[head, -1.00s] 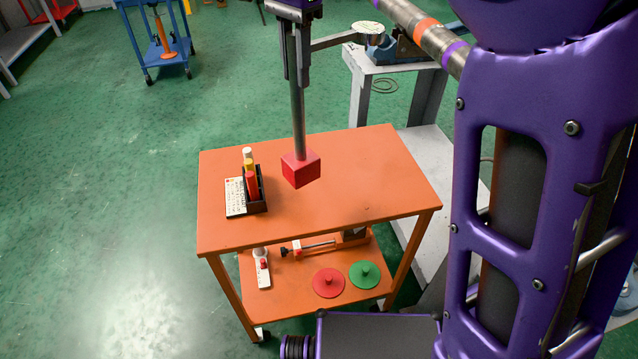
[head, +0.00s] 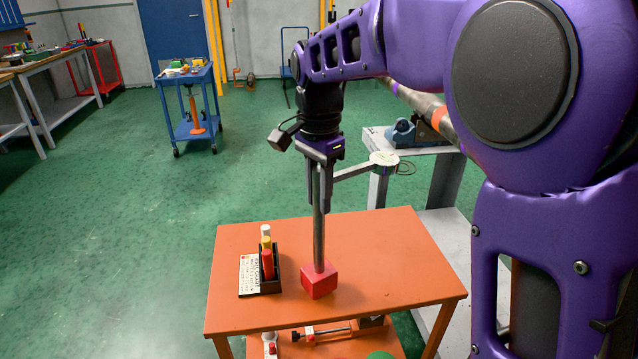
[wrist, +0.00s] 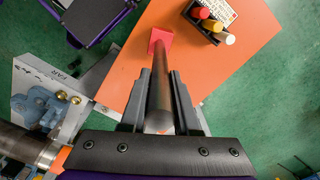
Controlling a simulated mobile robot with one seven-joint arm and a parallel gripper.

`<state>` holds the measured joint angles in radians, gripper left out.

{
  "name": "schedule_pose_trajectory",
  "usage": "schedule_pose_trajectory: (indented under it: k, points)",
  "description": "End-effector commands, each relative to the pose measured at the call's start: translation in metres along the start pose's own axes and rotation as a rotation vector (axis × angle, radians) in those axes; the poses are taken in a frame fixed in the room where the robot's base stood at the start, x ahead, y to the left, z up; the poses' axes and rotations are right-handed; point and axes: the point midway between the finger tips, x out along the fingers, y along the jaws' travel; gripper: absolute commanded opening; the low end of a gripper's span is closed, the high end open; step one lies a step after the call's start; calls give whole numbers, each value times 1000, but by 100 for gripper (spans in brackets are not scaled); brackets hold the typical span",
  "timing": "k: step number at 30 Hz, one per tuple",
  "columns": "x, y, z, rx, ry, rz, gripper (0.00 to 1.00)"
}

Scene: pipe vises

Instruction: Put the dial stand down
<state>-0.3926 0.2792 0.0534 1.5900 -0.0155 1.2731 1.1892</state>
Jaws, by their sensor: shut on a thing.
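The dial stand has a red block base (head: 319,281), a grey upright post (head: 319,238) and a side arm ending in a round dial (head: 384,158). My gripper (head: 319,208) is shut on the upper post, with a finger on each side. The stand is upright, its base at or just above the orange cart's top (head: 390,255); I cannot tell whether it touches. In the wrist view, the red base (wrist: 160,40) shows beyond the fingertips (wrist: 161,82) against the orange top. The dial is not clearly visible there.
A black holder (head: 270,282) with red, yellow and white markers and a white label card (head: 249,274) stand left of the base. The cart top is clear to the right. A grey stand (head: 440,165) with a blue vise (head: 405,132) and pipe is behind right.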

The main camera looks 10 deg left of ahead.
Motion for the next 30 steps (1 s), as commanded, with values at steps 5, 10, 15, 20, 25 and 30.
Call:
schedule_pose_trajectory:
  k: [5,10,15,20,25,30]
  points:
    - [6,-1,0,0,3,-6,0]
    - [6,-1,0,0,3,-6,0]
    - [11,0,0,0,0,-1,35]
    - [11,0,0,0,0,0,60]
    - [11,0,0,0,0,0,60]
    - [5,0,0,0,1,-1,60]
